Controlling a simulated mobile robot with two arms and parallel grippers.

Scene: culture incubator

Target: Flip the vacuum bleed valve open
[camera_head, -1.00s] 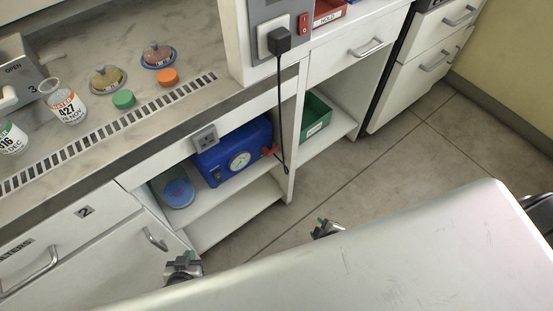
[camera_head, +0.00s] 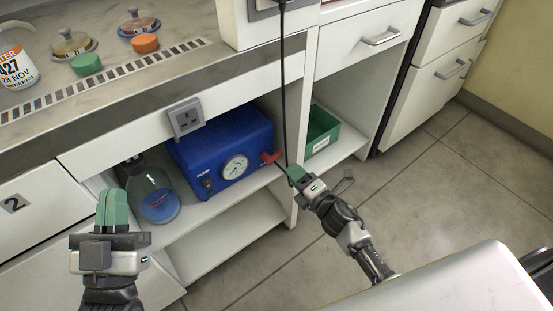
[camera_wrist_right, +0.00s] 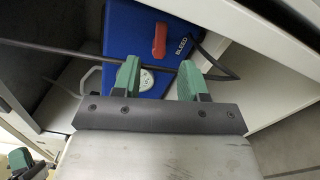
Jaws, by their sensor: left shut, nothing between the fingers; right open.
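The blue vacuum pump (camera_head: 225,155) stands on the shelf under the bench, with a dial gauge (camera_head: 234,167) on its front. The red bleed valve lever (camera_head: 270,158) is at its right end. In the right wrist view the red lever (camera_wrist_right: 160,40) lies lengthwise beside the word BLEED, beyond the fingertips. My right gripper (camera_head: 294,174) is open just to the lower right of the lever; in its wrist view its green fingers (camera_wrist_right: 158,78) are apart and empty, with the lever ahead between them. My left gripper (camera_head: 112,208) is shut and empty, in front of the shelf at left.
A black cable (camera_head: 284,90) hangs down in front of the pump's right side, close to my right gripper, and crosses the wrist view. A glass flask (camera_head: 155,195) with blue liquid stands left of the pump. A green bin (camera_head: 322,130) sits in the compartment at right.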

